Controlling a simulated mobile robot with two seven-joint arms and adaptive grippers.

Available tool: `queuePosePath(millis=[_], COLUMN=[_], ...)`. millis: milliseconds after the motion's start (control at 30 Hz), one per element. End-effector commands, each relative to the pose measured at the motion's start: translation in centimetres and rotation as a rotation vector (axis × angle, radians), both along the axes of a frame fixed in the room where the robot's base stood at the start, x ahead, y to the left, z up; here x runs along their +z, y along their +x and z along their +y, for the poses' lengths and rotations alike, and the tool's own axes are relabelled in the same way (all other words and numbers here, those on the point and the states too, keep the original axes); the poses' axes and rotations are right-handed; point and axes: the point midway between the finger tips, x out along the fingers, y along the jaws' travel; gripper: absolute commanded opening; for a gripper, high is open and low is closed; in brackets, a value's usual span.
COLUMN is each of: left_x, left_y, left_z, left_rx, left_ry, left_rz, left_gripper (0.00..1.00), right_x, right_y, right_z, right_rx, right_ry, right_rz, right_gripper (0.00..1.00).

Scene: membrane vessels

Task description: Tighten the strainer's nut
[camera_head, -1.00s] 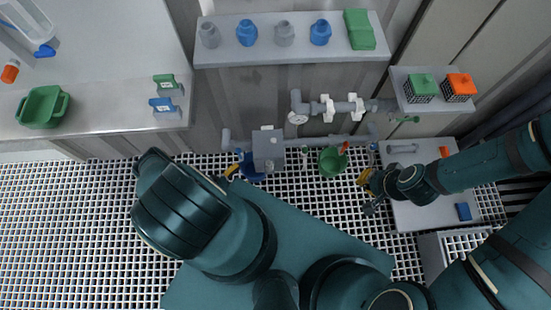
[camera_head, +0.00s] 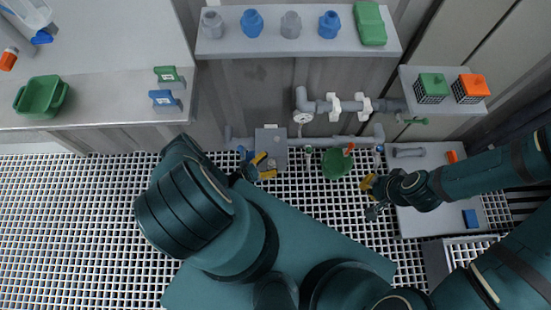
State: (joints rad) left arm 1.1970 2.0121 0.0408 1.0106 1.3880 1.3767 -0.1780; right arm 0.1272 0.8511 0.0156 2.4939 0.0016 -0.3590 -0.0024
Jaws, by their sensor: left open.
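A low grey pipe (camera_head: 330,142) runs along the wall, with a grey box-shaped body (camera_head: 271,142) on it. A small blue part (camera_head: 243,153) shows beside this body, mostly hidden by my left gripper. I cannot clearly tell which part is the strainer or its nut. My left gripper (camera_head: 264,166) is open, its yellow fingertips at the lower left of the grey body; contact cannot be told. My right gripper (camera_head: 370,195) is over the grating, right of the green bowl (camera_head: 337,163); its opening is unclear.
A red-handled valve (camera_head: 348,149) sits by the bowl. An upper pipe (camera_head: 335,106) carries a gauge (camera_head: 302,117) and white clamps. The shelf (camera_head: 225,48) above holds blue and grey fittings. A side platform (camera_head: 413,220) stands at right. The grating (camera_head: 75,220) at left is clear.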

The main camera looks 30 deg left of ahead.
Motion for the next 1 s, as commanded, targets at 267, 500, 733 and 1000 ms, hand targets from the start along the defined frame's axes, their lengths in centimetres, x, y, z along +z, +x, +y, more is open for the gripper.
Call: queuePosePath(millis=[267, 500, 733, 1000], left_x=[0.0, 0.0, 0.0, 0.0], left_y=[2.3, 2.5, 2.5, 2.4], left_z=[-1.4, -1.5, -1.5, -1.4], left_rx=[0.0, 0.001, 0.001, 0.001], left_ry=[0.0, 0.0, 0.0, 0.001], left_rz=[0.0, 0.0, 0.0, 0.001], left_gripper=[0.62, 0.62, 0.15, 0.0], right_x=[-0.1, -0.1, -0.1, -0.1], right_y=[0.0, 0.0, 0.0, 0.0], right_z=[0.0, 0.0, 0.0, 0.0], right_rx=[0.0, 0.0, 0.0, 0.0], right_ry=[0.0, 0.0, 0.0, 0.0], right_rz=[-0.001, -0.001, -0.001, -0.001], right_gripper=[0.0, 0.0, 0.0, 0.0])
